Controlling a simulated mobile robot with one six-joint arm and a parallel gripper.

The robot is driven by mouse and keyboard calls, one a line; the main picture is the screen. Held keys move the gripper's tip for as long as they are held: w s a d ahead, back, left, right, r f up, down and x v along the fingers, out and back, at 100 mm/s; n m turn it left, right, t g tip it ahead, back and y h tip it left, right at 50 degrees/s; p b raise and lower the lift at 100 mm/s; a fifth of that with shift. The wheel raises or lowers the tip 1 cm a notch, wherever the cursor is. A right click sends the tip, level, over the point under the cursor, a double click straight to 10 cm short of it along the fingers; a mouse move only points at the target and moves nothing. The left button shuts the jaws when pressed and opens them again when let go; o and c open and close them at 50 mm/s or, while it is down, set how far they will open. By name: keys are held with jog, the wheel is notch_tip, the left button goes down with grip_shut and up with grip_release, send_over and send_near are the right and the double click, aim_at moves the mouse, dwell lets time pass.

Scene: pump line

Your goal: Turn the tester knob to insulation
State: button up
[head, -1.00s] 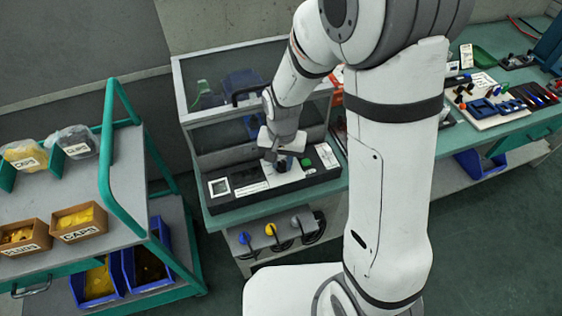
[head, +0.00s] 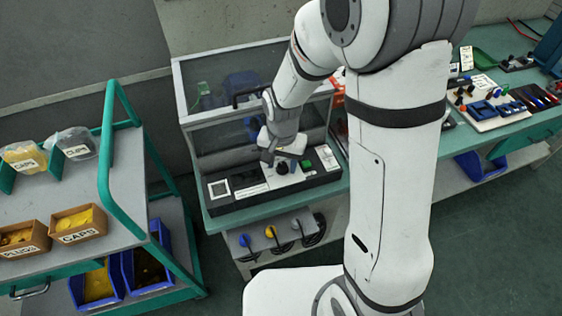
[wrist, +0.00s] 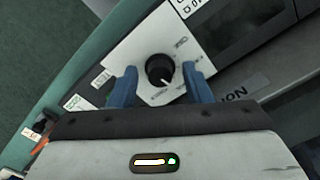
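The tester (head: 240,190) is a long dark box with a pale panel on the bench at the left. Its black round knob (head: 282,168) shows just below my gripper (head: 281,158). In the wrist view the knob (wrist: 159,67) sits on a white plate (wrist: 130,54), and its white pointer mark faces the lower right of the picture. Small print surrounds it, too blurred to read surely. The blue fingers of my gripper (wrist: 160,80) are open on either side of the knob, with visible gaps; I see no contact.
A green button (head: 305,163) lies right of the knob. A clear-sided case (head: 205,70) stands behind the tester. Blue, yellow and grey plugs (head: 271,231) hang below the bench front. A green-railed cart (head: 122,170) stands at the left.

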aim_at(283, 166)
notch_tip(283, 166, up, 8)
jog(key=shift+f, duration=0.1)
dwell(0.5)
dwell(0.4)
jog(key=s+d+r+n+t, duration=0.2)
jog(key=s+d+r+n, duration=0.1)
jog(key=s+d+r, duration=0.7)
jog(key=s+d, duration=0.2)
jog(key=shift+s+d+n+t, duration=0.15)
jog(key=shift+s+n+t, duration=0.25)
